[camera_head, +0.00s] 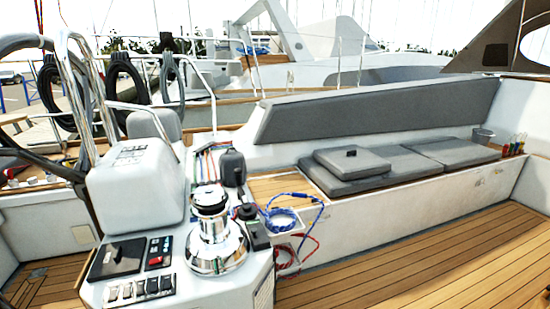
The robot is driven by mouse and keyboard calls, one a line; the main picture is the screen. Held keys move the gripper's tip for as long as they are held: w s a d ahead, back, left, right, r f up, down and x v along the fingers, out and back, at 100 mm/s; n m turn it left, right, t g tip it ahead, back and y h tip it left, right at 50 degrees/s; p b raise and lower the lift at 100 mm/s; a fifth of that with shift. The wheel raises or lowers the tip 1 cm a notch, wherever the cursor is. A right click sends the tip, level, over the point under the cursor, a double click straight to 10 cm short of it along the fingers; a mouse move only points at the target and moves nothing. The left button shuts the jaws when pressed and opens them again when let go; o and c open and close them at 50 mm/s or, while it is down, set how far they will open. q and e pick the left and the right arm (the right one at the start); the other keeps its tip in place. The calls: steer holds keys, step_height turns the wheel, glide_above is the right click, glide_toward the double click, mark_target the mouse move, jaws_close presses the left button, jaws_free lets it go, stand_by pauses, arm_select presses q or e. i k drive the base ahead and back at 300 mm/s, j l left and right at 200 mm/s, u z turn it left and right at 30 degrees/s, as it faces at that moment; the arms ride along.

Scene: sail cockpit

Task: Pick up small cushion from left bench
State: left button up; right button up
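A small grey cushion (352,161) lies flat on the left part of the longer grey seat pads (411,163) of the bench (264,187). It has a small dark spot on top. A long grey backrest (377,108) runs behind it. Neither of my grippers shows in the head view.
A white console (185,290) with a chrome winch (214,234) and switches stands in front left of the bench. Blue rope (283,218) hangs by the bench's near end. The wooden deck (430,256) at right is clear.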

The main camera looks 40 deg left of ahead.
mark_target(353, 162)
steer(key=u, duration=0.65)
steer(key=i+l, duration=0.15)
steer(key=i, duration=0.3)
steer(key=i+l, duration=0.15)
steer(key=i, duration=0.3)
steer(key=i+l, duration=0.2)
steer(key=i, duration=0.25)
steer(key=i+l+u, duration=0.1)
steer(key=i, duration=0.3)
